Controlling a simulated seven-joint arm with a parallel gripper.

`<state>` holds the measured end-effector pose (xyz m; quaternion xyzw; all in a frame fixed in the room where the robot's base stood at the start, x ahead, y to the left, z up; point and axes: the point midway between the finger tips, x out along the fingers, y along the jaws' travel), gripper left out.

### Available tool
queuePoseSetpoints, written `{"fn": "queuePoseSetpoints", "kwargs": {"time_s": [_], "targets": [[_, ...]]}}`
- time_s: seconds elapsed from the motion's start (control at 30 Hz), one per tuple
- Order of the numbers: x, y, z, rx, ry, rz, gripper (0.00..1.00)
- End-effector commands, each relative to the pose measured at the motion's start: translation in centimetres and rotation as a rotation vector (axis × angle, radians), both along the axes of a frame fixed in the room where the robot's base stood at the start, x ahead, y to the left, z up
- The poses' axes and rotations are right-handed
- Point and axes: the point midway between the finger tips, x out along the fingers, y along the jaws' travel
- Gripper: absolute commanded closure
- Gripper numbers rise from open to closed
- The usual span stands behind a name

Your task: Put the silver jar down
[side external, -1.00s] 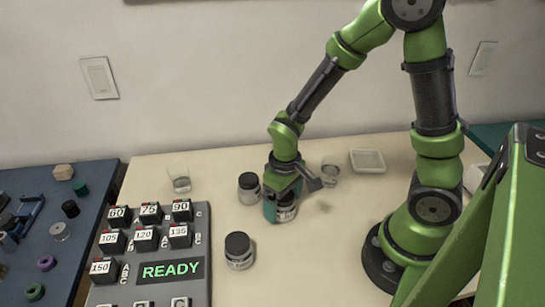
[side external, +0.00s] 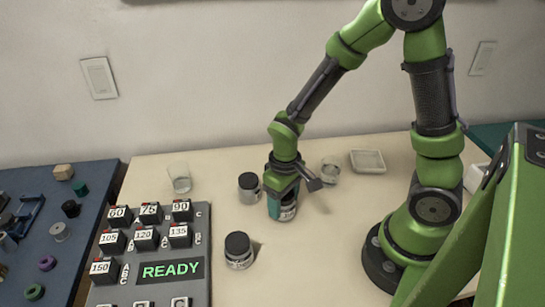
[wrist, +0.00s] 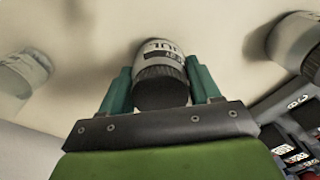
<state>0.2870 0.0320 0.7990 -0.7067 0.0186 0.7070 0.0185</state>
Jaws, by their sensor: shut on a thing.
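My gripper (side external: 280,196) points down over the middle of the pale table and is shut on a silver jar (side external: 288,211). In the wrist view the silver jar (wrist: 160,52), with a dark lid and a printed label, sits between my two teal fingers (wrist: 160,88). The fingers hide part of it in the side view. It looks upright, close to the table; I cannot tell whether its base touches the surface.
A dark-lidded jar (side external: 249,189) stands just left of my gripper, another (side external: 239,252) nearer the front. A glass (side external: 179,179), a second glass (side external: 330,171) and a white dish (side external: 367,160) stand behind. A keyed panel reading READY (side external: 203,245) is at left. Table right of the jar is clear.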

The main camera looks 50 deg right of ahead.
Motion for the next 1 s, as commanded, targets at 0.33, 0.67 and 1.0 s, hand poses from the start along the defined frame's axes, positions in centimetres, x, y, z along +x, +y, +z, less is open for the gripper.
{"fn": "queuePoseSetpoints", "kwargs": {"time_s": [0.33, 0.67, 1.0], "targets": [[0.2, 0.0, 6.4, 0.0, -0.01, 0.0, 0.73], [2.7, -0.1, 10.2, 0.0, -0.002, 0.004, 0.73], [14.6, -1.4, 11.3, -0.002, 0.004, 0.024, 0.73]]}}
